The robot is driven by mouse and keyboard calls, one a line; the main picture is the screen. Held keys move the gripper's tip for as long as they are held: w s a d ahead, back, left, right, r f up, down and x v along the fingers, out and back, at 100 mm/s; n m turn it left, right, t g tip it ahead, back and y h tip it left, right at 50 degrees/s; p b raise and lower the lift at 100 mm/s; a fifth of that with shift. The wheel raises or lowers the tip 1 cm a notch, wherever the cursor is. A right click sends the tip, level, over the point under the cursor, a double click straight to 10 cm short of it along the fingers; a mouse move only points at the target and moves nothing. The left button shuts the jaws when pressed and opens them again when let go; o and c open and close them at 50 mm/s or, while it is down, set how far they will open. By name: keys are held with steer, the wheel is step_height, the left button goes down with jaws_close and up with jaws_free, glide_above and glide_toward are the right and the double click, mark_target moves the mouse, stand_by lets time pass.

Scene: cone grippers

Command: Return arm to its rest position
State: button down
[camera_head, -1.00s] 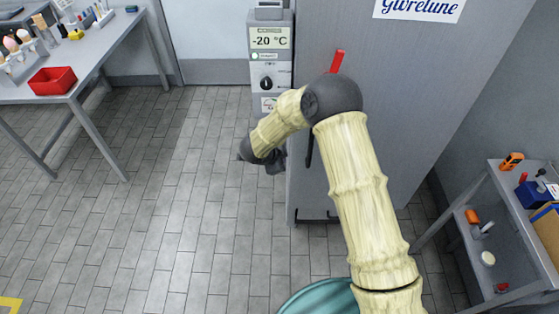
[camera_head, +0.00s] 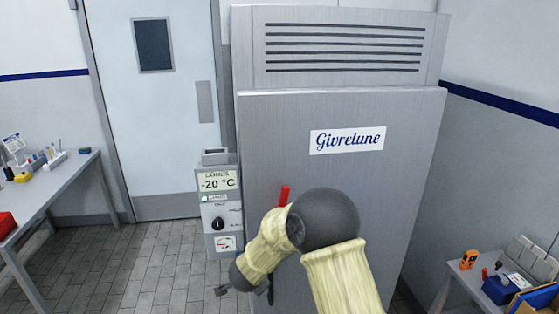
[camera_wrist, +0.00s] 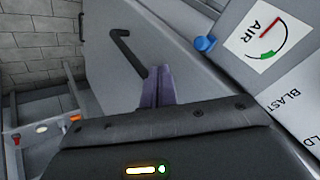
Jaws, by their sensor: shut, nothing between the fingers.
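My arm, pale and bamboo-like with dark joints, rises from the bottom of the head view and bends left in front of the grey cabinet. My gripper (camera_head: 222,291) is at the lower left end of the arm, small and partly cut off from clear view. In the wrist view my gripper's two purple-grey fingers (camera_wrist: 157,84) are together, with nothing between them. They point towards the grey cabinet side, near a bent black handle (camera_wrist: 126,50). Whether they touch anything cannot be told.
The tall grey Givrelune cabinet (camera_head: 400,130) stands ahead, with a red lever (camera_head: 284,195) and a -20 °C control box (camera_head: 218,212). A table (camera_head: 55,190) stands at left, a small bench (camera_head: 465,285) at right. The tiled floor (camera_head: 150,265) at left is clear.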

steer(key=s+d+r+n+g+y, duration=0.1)
steer(key=s+d+r+n+y, duration=0.1)
steer(key=s+d+r+n, duration=0.45)
steer(key=s+d+r+n+g+h, duration=0.2)
steer(key=s+d+n+g, duration=0.1)
steer(key=s+d, duration=1.3)
steer(key=s+g, duration=0.1)
steer(key=s, duration=0.2)
steer(key=shift+d+g, duration=0.25)
steer(key=shift+g, duration=0.15)
steer(key=shift+w, duration=0.15)
